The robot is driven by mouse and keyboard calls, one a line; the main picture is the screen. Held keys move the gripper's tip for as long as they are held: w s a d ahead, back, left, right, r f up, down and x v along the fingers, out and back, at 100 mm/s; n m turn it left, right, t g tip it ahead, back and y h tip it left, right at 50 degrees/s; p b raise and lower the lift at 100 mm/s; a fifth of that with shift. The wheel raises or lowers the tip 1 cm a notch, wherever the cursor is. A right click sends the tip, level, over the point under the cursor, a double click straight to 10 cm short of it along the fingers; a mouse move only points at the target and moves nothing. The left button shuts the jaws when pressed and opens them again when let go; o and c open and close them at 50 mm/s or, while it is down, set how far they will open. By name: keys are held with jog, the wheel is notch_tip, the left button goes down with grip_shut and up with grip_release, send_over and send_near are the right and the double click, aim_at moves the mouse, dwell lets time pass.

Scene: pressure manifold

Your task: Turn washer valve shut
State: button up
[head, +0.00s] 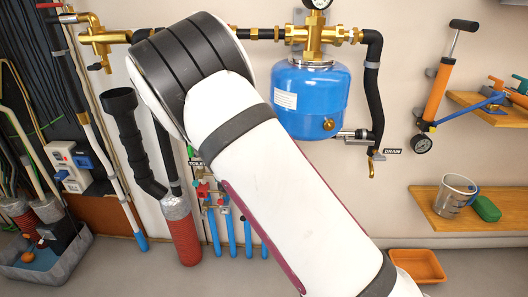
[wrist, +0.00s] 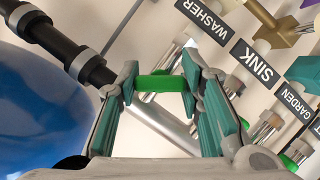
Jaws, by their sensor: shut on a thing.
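The green valve handle (wrist: 160,83) shows in the wrist view, crosswise between my fingertips. It lines up with the metal pipe stub below the WASHER label (wrist: 205,22), so it appears to be the washer valve. My gripper (wrist: 160,85) is shut on this handle, one finger at each end. Part of the valve body is hidden behind the handle and fingers. In the head view my gripper and this valve are hidden behind my white arm.
The SINK label (wrist: 254,63) and GARDEN label (wrist: 292,101) mark neighbouring valves close to my right finger. A blue tank (wrist: 45,115) and black pipe (wrist: 62,45) lie on the left. The head view shows the tank (head: 308,100) and a drain tap (head: 374,165).

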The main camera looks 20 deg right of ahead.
jog(key=shift+f+m+y+b, duration=0.15)
jog(key=shift+m+y+b, duration=0.65)
jog(key=shift+m+b, duration=0.3)
jog(key=m+y+b, duration=0.1)
jog(key=m+b, duration=0.1)
jog(key=b, duration=0.1)
jog(key=shift+m+t+y+b, duration=0.3)
jog(key=shift+y+b, duration=0.05)
jog(key=shift+y, duration=0.05)
jog(key=o, duration=1.2)
jog(key=v, duration=1.2)
jog(key=shift+s, duration=0.1)
